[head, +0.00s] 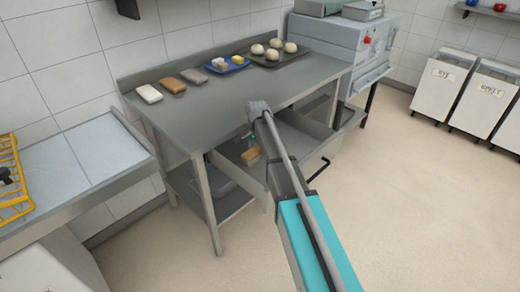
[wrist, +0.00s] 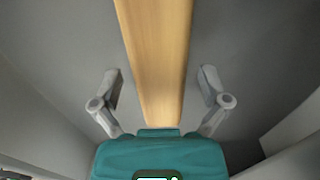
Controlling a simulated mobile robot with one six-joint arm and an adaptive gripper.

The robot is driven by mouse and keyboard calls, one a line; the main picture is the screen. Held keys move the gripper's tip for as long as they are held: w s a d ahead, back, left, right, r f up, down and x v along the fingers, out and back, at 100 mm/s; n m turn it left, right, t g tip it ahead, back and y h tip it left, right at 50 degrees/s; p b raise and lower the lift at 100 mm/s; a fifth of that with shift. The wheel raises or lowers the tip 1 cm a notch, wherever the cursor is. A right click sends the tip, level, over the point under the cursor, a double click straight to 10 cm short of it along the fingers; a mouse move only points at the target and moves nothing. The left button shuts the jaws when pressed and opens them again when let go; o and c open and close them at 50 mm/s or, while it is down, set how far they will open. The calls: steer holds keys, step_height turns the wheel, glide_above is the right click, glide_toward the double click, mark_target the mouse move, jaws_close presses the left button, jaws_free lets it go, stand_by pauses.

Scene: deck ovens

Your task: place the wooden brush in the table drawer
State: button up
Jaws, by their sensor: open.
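The wooden brush shows in the head view as a small tan piece (head: 251,156) low inside the open table drawer (head: 293,146). In the wrist view, its long pale wooden body (wrist: 157,50) runs from the top edge down toward my gripper's palm. My gripper (wrist: 160,82) is open, with one finger on each side of the wood and a visible gap on both sides. In the head view my arm hides most of the gripper and part of the drawer. The brush's bristles are not visible, and I cannot tell whether it touches the drawer floor.
The steel table (head: 215,98) holds several wrapped or block-shaped items, a blue tray (head: 228,68) and a dark tray of dough balls (head: 270,62). Grey drawer walls stand close around my gripper. A grey oven (head: 345,45) is at right, with free floor in front.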

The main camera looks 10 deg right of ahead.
mark_target(258, 149)
step_height(258, 149, up, 11)
steer(key=p, duration=1)
stand_by(0.6)
steer(key=shift+s, duration=0.1)
steer(key=s+d+n, duration=0.2)
steer(key=s+n, duration=0.3)
steer(key=s, duration=0.9)
steer(key=s+d+n, duration=0.2)
steer(key=s+n, duration=0.3)
steer(key=s, duration=0.9)
steer(key=shift+d+n, duration=0.15)
steer(key=shift+n, duration=0.25)
